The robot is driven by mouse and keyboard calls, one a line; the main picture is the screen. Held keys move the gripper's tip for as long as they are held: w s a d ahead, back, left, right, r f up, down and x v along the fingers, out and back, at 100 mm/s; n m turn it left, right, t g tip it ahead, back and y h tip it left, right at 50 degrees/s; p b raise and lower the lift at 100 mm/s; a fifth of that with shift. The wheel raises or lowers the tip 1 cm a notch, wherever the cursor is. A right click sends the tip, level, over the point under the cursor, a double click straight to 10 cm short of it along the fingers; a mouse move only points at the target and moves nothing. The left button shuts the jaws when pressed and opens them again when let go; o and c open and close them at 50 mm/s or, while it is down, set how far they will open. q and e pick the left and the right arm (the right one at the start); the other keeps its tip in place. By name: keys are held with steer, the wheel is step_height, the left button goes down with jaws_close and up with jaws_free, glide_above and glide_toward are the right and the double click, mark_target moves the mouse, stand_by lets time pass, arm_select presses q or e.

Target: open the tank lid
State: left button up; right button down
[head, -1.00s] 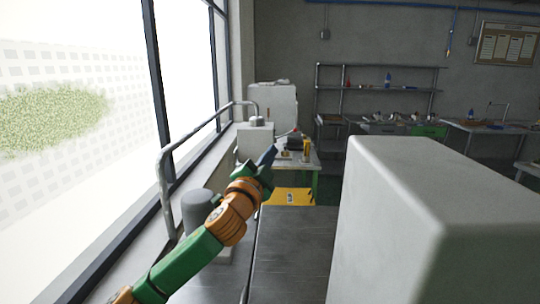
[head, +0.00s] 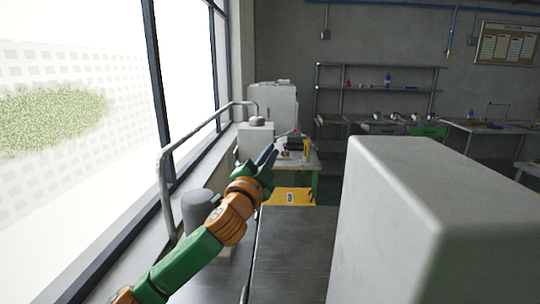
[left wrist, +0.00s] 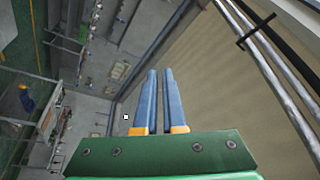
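I cannot tell for certain which thing is the tank or its lid. A grey upright cylinder (head: 196,207) stands by the window, partly behind my left arm. A pale box with a small rounded top piece (head: 257,121) stands further back. My left gripper (head: 268,157) is in front of the back table in the head view, with nothing in it. In the left wrist view its two blue fingers (left wrist: 160,100) are parallel with a narrow empty gap between them. My right gripper is not in view.
A large white box (head: 390,215) fills the right foreground. A metal surface (head: 292,245) lies bare beside it. A bent grey pipe rail (head: 165,185) runs along the window. A yellow surface (head: 290,196) and a cluttered table (head: 312,160) stand beyond the gripper.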

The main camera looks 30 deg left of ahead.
arm_select(q)
steer(key=o, duration=0.5)
steer(key=shift+c, duration=0.2)
steer(key=b+v, duration=0.4)
steer(key=v, duration=0.3)
steer(key=shift+b, duration=0.3)
